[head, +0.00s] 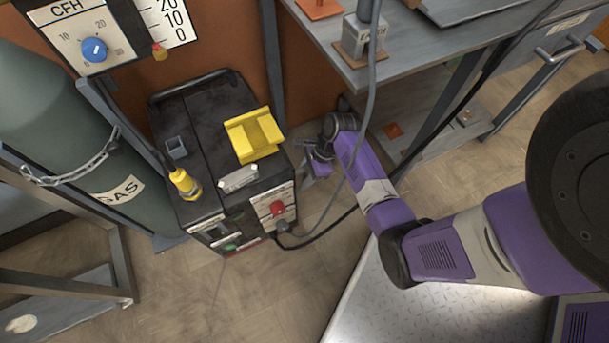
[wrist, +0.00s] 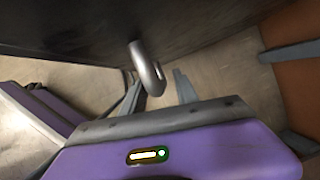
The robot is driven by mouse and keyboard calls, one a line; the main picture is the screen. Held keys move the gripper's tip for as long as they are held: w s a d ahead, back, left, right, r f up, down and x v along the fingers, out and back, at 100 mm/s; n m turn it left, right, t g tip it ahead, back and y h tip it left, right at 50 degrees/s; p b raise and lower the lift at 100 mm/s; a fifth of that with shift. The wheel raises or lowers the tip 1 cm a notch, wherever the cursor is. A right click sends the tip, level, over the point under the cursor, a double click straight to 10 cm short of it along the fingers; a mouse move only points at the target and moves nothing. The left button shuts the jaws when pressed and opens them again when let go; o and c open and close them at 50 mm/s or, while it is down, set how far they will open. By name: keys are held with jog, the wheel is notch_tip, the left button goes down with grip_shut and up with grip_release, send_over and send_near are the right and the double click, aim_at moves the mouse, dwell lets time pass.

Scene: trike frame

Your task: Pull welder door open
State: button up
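The welder (head: 200,122) is a black box on the floor, with a yellow holder on its top. Its dark side panel (wrist: 70,30) fills the top of the wrist view. A curved metal handle (wrist: 148,66) sticks out from that panel. My gripper (head: 316,158) is beside the welder's right side in the head view. In the wrist view my gripper (wrist: 157,80) is open, with one finger on each side of the handle's end. I cannot tell whether a finger touches it. The handle is hidden in the head view.
A green gas cylinder (head: 70,130) with a chain stands left of the welder. A grey workbench (head: 410,62) stands to the right, with its legs and lower shelf near my arm. Cables (head: 330,212) run beside the welder's front. Floor in front of the welder is clear.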

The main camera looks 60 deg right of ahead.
grip_shut()
dwell(1.3)
